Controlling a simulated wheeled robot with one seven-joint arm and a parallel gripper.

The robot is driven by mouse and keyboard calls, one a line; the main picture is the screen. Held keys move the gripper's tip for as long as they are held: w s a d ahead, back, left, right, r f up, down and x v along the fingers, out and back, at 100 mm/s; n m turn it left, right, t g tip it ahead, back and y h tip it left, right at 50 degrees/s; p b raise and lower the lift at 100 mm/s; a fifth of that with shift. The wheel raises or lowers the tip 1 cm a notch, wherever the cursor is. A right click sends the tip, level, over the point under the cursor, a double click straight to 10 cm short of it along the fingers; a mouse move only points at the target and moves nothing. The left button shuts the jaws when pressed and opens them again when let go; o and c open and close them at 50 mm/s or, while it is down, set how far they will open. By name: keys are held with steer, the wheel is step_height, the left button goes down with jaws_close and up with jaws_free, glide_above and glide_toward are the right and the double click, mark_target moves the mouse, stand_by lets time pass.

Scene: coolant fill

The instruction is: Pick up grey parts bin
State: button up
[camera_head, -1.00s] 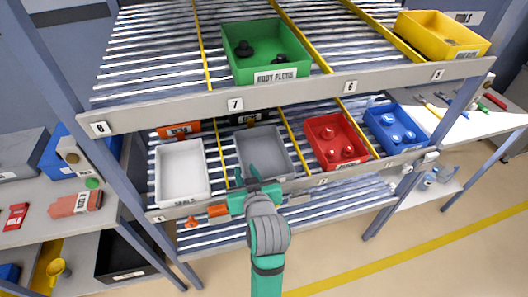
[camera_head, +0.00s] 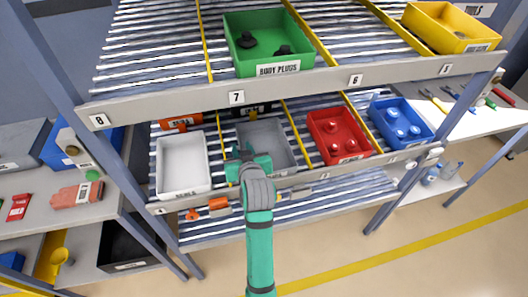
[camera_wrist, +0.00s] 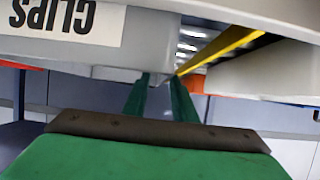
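The grey parts bin (camera_head: 272,140) sits on the middle shelf between the white bin and the red bin, and looks empty. My gripper (camera_head: 247,157) is at its front left corner and hides part of its front. In the wrist view the two green fingers of my gripper (camera_wrist: 160,95) stand apart, with a gap between them. A grey bin wall (camera_wrist: 150,48) with an upside-down CLIPS label fills the upper left there, close to the fingers. I cannot tell whether a finger touches it.
The white bin (camera_head: 182,164) is at left and the red bin (camera_head: 338,136) at right, past yellow dividers. The blue bin (camera_head: 401,121) is farther right. The upper shelf edge (camera_head: 300,84) runs above, with the green bin (camera_head: 266,43) on it. An orange part (camera_head: 218,204) hangs below the shelf front.

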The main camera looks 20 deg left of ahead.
steer(key=shift+w+a+f, duration=0.2)
steer(key=shift+w+a, duration=0.05)
steer(key=shift+w, duration=0.15)
jaws_close()
steer(key=shift+r, duration=0.15)
